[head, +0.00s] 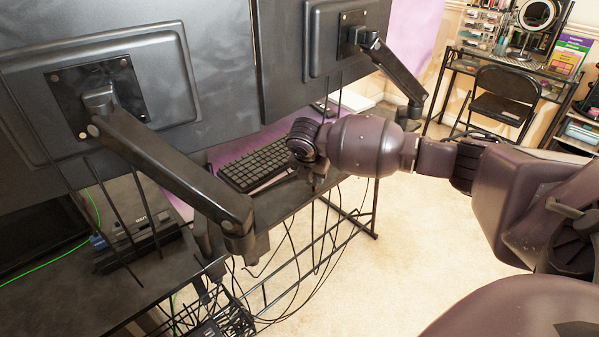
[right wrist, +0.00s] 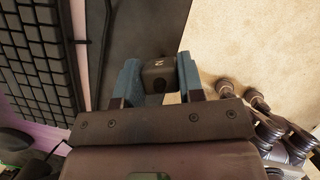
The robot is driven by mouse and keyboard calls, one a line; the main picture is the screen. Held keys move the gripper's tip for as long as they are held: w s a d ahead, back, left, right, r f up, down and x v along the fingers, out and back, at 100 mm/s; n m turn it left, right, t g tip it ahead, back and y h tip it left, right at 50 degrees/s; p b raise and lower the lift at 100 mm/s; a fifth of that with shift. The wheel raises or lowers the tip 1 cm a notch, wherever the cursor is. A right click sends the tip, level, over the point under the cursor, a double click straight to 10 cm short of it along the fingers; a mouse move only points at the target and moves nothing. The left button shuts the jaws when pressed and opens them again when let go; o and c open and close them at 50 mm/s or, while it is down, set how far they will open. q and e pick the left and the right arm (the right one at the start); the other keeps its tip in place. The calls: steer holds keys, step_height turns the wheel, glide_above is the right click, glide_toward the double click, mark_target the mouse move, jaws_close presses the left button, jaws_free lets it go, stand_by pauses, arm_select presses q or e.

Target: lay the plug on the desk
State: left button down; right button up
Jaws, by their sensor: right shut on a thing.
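The plug (right wrist: 158,72) is a small black block with a pale "2" on its end, seen in the right wrist view. My right gripper (right wrist: 158,63) is shut on it, one blue-grey finger on each side. Behind the plug is the dark desk (right wrist: 137,28), close to its edge with the carpet; I cannot tell whether the plug touches it. In the head view my right gripper (head: 316,182) points down at the desk's edge, right of the keyboard (head: 258,165), and the plug is hidden. My left gripper is not in view.
Two monitors on black arms (head: 170,165) stand over the desk, with loose cables hanging below. A black box (head: 135,235) sits at the left. A folding chair (head: 503,100) stands at the back right. Bare desk shows beside the keyboard.

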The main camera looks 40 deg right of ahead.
steer(key=shift+w, duration=0.5)
steer(key=w+b, duration=0.1)
steer(key=w+f+b, duration=0.1)
steer(key=w, duration=0.1)
steer(key=shift+w+a+f, duration=0.2)
steer(key=shift+w, duration=0.05)
steer(key=shift+f, duration=0.1)
steer(key=shift+r, duration=0.2)
steer(key=shift+f, duration=0.2)
